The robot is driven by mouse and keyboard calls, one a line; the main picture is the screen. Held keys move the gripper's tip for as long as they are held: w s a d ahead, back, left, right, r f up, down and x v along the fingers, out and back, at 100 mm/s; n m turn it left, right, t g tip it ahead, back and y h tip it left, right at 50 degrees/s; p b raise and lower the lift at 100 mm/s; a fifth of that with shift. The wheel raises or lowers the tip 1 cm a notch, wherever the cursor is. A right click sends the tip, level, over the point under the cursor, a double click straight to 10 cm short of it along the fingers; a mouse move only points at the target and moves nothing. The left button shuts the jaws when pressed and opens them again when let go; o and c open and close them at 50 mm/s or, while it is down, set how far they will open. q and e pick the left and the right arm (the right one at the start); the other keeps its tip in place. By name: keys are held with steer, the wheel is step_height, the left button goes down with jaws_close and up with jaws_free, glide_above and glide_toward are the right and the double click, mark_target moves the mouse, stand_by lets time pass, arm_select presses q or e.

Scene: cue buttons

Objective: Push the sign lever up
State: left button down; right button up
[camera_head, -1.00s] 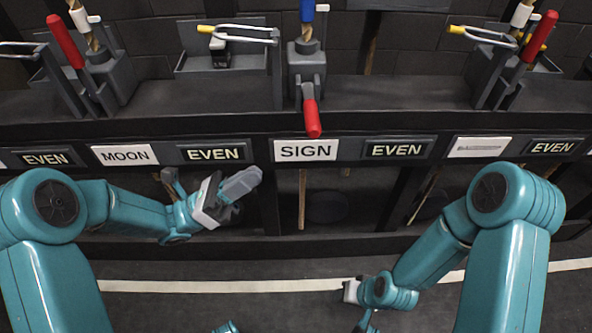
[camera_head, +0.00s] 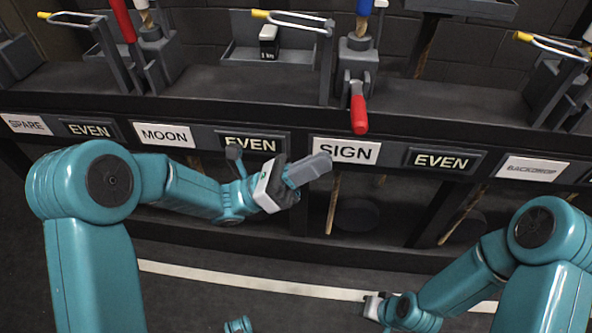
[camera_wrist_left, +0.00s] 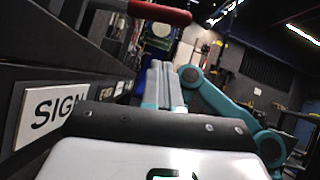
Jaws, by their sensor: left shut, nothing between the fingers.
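The sign lever has a red handle (camera_head: 359,114) that sticks out and hangs down over the shelf's front edge, above the white SIGN label (camera_head: 346,151). In the left wrist view the red handle (camera_wrist_left: 158,13) shows at the top, above and beyond the fingers. My left gripper (camera_head: 318,166) is shut and empty, in front of the label's left end, below and left of the handle and apart from it. Its closed fingers (camera_wrist_left: 160,75) also show in the left wrist view. My right gripper (camera_head: 372,307) is low at the front, and its fingers are too small to read.
An EVEN plate (camera_head: 441,160) sits right of the SIGN label, with MOON (camera_head: 165,134) to the left and BACKDROP (camera_head: 532,168) to the right. Another red lever (camera_head: 123,20) stands upright at the left. A weight (camera_head: 268,42) sits in a tray behind.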

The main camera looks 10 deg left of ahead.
mark_target(358, 103)
arm_select(q)
steer(key=w+d+r, duration=0.1)
steer(key=d+r, duration=0.2)
steer(key=r, duration=0.2)
steer(key=shift+d+r, duration=0.15)
steer(key=shift+r, duration=0.25)
steer(key=shift+w, duration=0.1)
